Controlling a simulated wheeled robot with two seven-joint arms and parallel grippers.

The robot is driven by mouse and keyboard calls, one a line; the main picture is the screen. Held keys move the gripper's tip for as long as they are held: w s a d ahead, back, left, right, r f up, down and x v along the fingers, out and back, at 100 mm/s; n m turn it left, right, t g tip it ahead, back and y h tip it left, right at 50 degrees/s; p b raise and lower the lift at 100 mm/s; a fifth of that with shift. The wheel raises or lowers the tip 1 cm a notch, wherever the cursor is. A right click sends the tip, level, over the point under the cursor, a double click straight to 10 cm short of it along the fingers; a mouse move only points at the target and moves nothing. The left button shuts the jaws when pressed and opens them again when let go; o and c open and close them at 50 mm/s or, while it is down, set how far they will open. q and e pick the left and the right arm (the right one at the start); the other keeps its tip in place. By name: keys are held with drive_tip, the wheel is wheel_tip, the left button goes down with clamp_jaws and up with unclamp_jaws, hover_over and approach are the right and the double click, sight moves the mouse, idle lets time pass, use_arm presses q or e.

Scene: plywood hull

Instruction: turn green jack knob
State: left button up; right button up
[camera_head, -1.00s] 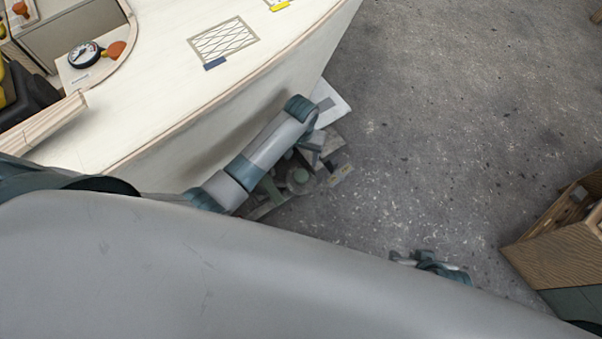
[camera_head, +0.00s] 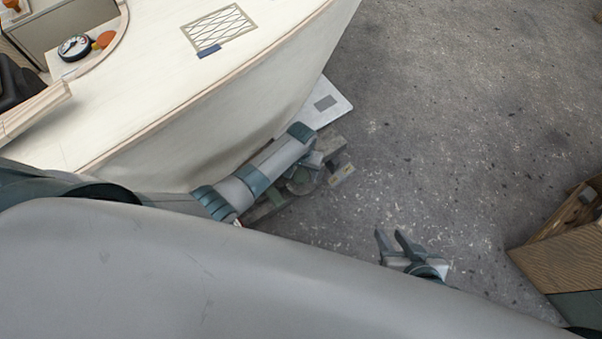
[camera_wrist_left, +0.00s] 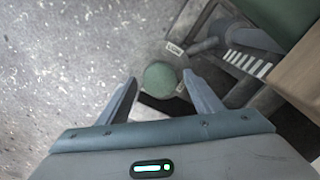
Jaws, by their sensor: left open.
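The green jack knob (camera_wrist_left: 160,79) is a round green disc in the left wrist view, on a grey collar with a small white label. My left gripper (camera_wrist_left: 161,84) is open, its two fingers either side of the knob in the picture. A gap shows between the knob and each finger; I cannot tell how far above it they are. In the head view my left arm reaches along the hull, and its gripper (camera_head: 314,161) is over the jack, largely hiding the knob. My right gripper (camera_head: 394,240) is open and empty over the floor.
The pale plywood hull (camera_head: 240,130) rises directly beside my left arm. A wooden crate (camera_head: 560,250) stands at the right. The grey floor (camera_head: 460,120) between is clear. A striped scale (camera_wrist_left: 246,64) is beside the knob.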

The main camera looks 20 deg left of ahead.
use_arm(q)
drive_tip(key=c, duration=1.1)
drive_tip(key=shift+o, duration=0.2)
